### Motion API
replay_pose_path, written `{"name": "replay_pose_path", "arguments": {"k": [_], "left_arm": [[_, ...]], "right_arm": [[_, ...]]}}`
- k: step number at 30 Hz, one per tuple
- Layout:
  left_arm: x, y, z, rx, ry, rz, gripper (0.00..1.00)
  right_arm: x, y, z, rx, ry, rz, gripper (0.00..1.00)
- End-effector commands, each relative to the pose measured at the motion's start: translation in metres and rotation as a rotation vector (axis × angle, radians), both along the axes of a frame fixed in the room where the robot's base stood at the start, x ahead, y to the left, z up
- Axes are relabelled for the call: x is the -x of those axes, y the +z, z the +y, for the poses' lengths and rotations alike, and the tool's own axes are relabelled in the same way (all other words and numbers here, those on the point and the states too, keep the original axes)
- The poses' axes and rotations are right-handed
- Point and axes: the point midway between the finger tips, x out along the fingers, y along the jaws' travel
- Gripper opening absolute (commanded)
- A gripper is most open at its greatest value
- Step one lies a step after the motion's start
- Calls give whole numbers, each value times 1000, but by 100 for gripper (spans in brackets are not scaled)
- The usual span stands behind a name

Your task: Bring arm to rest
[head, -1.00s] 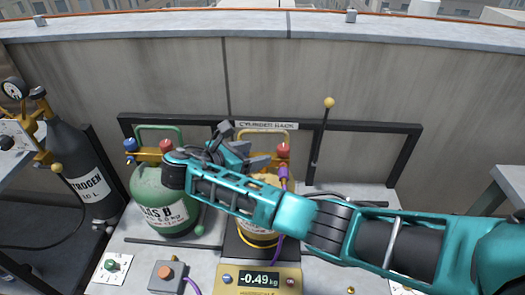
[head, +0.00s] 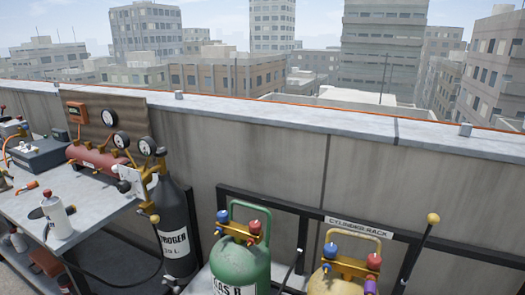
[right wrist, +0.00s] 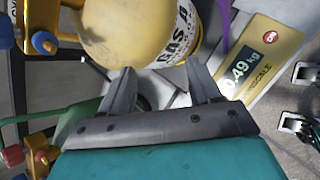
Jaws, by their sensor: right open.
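My right gripper (right wrist: 162,85) is open in the right wrist view, with both fingers spread and nothing between them. The yellow GAS A cylinder (right wrist: 135,28) is just beyond the fingertips there; I cannot tell whether they touch it. A scale (right wrist: 262,65) reading 0.49 kg, its front part hidden, is at the right of that view. In the head view the yellow cylinder (head: 328,284) stands at the bottom edge, cut off, with a blue and a red valve knob. Neither of my arms shows in the head view.
A green gas cylinder (head: 238,262) stands left of the yellow one before the cylinder rack (head: 290,208). A dark nitrogen bottle (head: 175,220) stands beside a bench (head: 105,212) carrying gauges and tools. A concrete parapet (head: 270,150) runs behind.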

Motion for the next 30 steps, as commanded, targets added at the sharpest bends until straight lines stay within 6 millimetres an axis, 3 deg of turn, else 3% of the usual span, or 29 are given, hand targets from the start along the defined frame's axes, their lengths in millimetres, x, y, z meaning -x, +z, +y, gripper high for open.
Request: {"name": "replay_pose_path", "arguments": {"k": [1, 4, 11, 21, 30], "left_arm": [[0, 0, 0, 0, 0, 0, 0], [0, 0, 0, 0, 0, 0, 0], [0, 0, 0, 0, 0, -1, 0], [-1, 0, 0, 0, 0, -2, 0], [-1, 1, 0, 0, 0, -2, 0]], "right_arm": [[16, -19, 4, -113, -36, -20, 63], [41, -42, 13, -338, -128, -79, 63], [95, -63, 15, -817, -418, -230, 63], [156, -32, -26, -1363, -841, -479, 63], [169, -14, -42, -1501, -935, -555, 63]]}}
